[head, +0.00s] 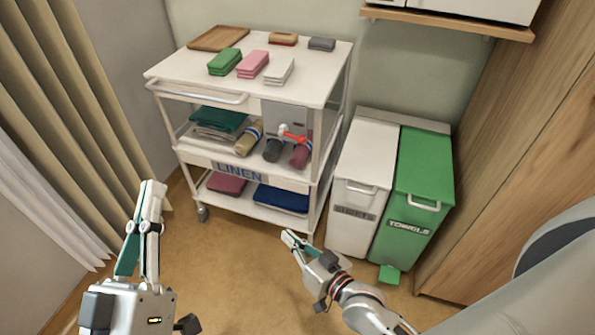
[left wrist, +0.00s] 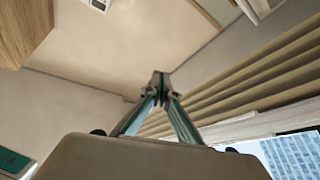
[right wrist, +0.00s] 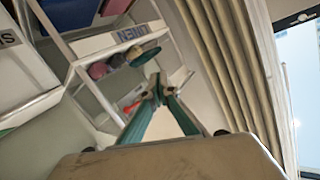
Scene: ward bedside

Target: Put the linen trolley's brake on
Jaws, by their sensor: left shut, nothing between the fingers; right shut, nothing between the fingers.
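The white linen trolley (head: 225,166), labelled LINEN, stands against the back wall. A grey plate (head: 299,116) is at the right of its front. On the plate a red lever (head: 295,137) with a pale pivot points right and slightly down; I take it for the brake. The lever also shows in the right wrist view (right wrist: 88,133), beyond the fingers. My right gripper (head: 289,238) is shut and empty, in front of and below the lever, apart from it. My left gripper (head: 152,188) is shut and empty, left of the trolley front. It touches nothing.
A white bin (head: 360,175) and a green TOWELS bin (head: 423,170) stand right of the trolley. Folded cloths (head: 253,64) and a wooden board (head: 218,38) lie on its top. Curtains (head: 65,100) hang at left. A wooden cabinet (head: 530,150) is at right. The floor in front is clear.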

